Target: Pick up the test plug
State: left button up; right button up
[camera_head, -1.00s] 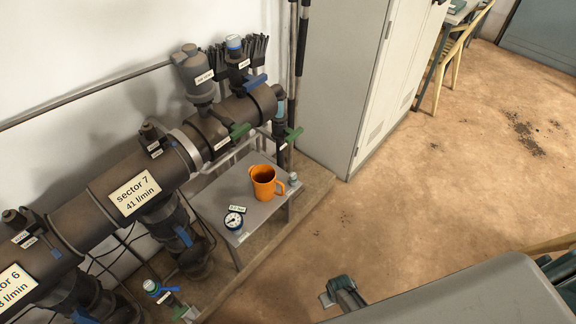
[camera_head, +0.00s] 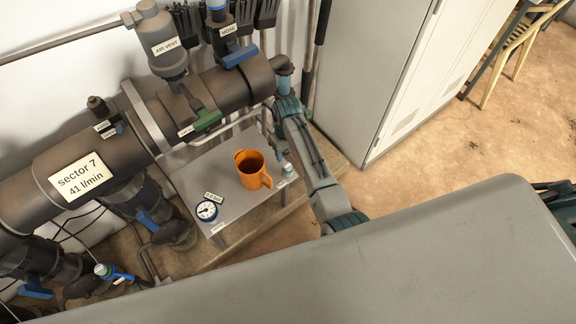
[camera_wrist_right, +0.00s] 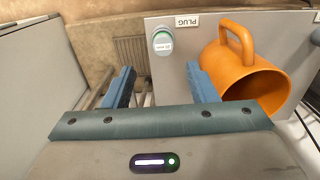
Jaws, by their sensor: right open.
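The test plug is a small pale cylinder with a green ring. It stands on the grey metal table (camera_head: 235,177) near the right edge, by the PLUG label (camera_wrist_right: 187,22). In the right wrist view the plug (camera_wrist_right: 162,45) lies ahead of the gap between the fingers. My right gripper (camera_wrist_right: 161,70) is open and empty, with its two blue fingers apart. In the head view my right arm reaches over the table's right side, and the gripper (camera_head: 277,140) is partly hidden there. The plug (camera_head: 287,169) shows just below it. My left gripper is not in view.
An orange mug (camera_head: 251,171) stands close to the plug; it is beside the right finger in the wrist view (camera_wrist_right: 245,75). A pressure gauge (camera_head: 206,211) sits at the table's front. Pipes (camera_head: 120,140) run behind. A grey cabinet (camera_head: 385,80) stands right.

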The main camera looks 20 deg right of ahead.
aim_at(288, 166)
notch_tip(288, 166, down, 2)
jog(key=shift+f, duration=0.25)
jog(key=f, duration=0.1)
jog(key=s+f, duration=0.1)
jog(key=f, duration=0.1)
jog(key=shift+a+f, duration=0.1)
jog(key=shift+f, duration=0.2)
jog(key=shift+w+f, duration=0.1)
jog(key=shift+f, duration=0.55)
jog(key=c, duration=1.1)
